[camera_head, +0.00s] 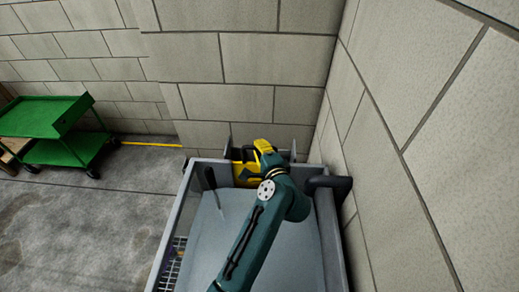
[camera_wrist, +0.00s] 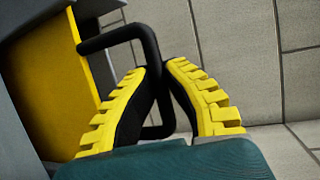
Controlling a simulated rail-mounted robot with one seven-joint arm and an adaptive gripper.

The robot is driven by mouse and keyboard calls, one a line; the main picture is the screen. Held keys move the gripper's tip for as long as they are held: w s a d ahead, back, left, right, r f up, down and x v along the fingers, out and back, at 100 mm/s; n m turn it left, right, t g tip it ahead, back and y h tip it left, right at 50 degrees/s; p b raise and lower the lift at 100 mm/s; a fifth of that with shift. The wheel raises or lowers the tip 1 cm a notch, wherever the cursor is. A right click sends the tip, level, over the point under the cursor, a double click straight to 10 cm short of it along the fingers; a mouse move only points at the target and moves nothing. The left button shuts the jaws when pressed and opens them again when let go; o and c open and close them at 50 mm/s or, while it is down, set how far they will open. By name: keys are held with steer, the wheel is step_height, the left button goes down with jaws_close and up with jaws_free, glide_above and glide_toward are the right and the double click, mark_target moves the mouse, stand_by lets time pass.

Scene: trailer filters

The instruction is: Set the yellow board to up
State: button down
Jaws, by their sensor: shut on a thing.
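The yellow board (camera_wrist: 58,82) fills the left of the wrist view, set against grey panels. A black bar handle (camera_wrist: 125,32) juts out from it and bends down between my fingers. My gripper (camera_wrist: 158,68), with yellow ribbed pads, is shut on this handle. In the head view, a yellow panel (camera_head: 240,172), likely the board, shows at the far end of the grey trailer (camera_head: 171,225). My gripper (camera_head: 266,147) is beside it.
Block walls (camera_head: 230,60) stand close behind and to the right (camera_head: 425,120) of the trailer. A black lever (camera_head: 209,179) rises at its left. A green cart (camera_head: 55,118) stands far left. The floor (camera_head: 100,200) between is open.

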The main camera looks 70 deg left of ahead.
steer(key=shift+a+r, duration=0.1)
steer(key=shift+r, duration=0.55)
steer(key=c, duration=1.1)
jaws_free()
steer(key=shift+f, duration=0.25)
steer(key=shift+f, duration=0.1)
steer(key=d, duration=0.4)
steer(key=d+r, duration=0.1)
steer(key=d, duration=0.3)
steer(key=s+d+r, duration=0.1)
steer(key=d, duration=0.2)
steer(key=shift+d+r, duration=0.15)
steer(key=shift+d, duration=0.25)
